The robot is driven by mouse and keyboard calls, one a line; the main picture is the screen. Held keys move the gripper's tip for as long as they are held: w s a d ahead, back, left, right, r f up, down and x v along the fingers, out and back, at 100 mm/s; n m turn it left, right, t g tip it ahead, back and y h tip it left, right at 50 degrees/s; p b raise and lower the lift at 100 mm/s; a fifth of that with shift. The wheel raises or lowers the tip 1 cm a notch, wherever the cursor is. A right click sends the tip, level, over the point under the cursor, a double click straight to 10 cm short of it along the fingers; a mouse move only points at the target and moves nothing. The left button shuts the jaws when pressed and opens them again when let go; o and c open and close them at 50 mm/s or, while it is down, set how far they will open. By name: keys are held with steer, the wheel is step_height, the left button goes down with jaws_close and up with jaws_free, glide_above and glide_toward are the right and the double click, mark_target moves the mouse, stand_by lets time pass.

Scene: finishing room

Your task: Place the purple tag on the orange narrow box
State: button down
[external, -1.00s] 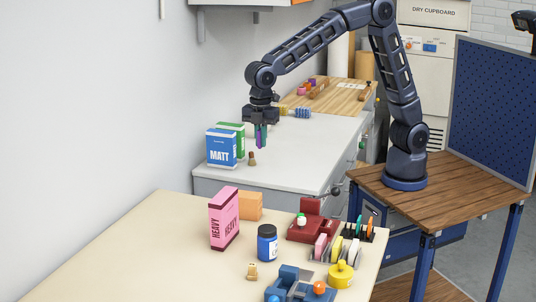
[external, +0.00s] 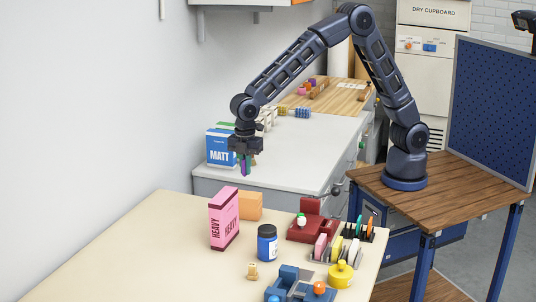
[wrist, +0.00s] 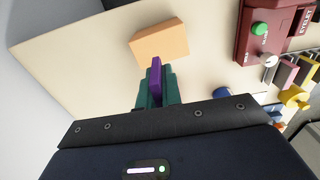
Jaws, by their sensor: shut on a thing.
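My gripper (external: 245,168) is shut on the purple tag (wrist: 156,76), which stands between the green fingertips in the wrist view. In the external view the tag shows as a small purple sliver below the fingers, in the air near the front edge of the grey worktop. The orange box (external: 249,206) stands on the cream table, behind and right of the pink HEAVY box, and is lower than it. In the wrist view the orange box (wrist: 160,41) lies just beyond the fingertips, with a gap of unclear depth. Its top looks bare.
The tall pink HEAVY box (external: 225,219) stands close to the orange box. A blue jar (external: 267,243), a red eyelet press (external: 306,226) and a rack of coloured pieces (external: 341,248) stand to the right. The blue MATT box (external: 219,148) is behind my gripper.

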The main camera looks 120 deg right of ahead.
mark_target(246, 194)
steer(key=shift+f, duration=3.55)
steer(key=c, duration=1.6)
jaws_free()
steer(key=shift+f, duration=0.1)
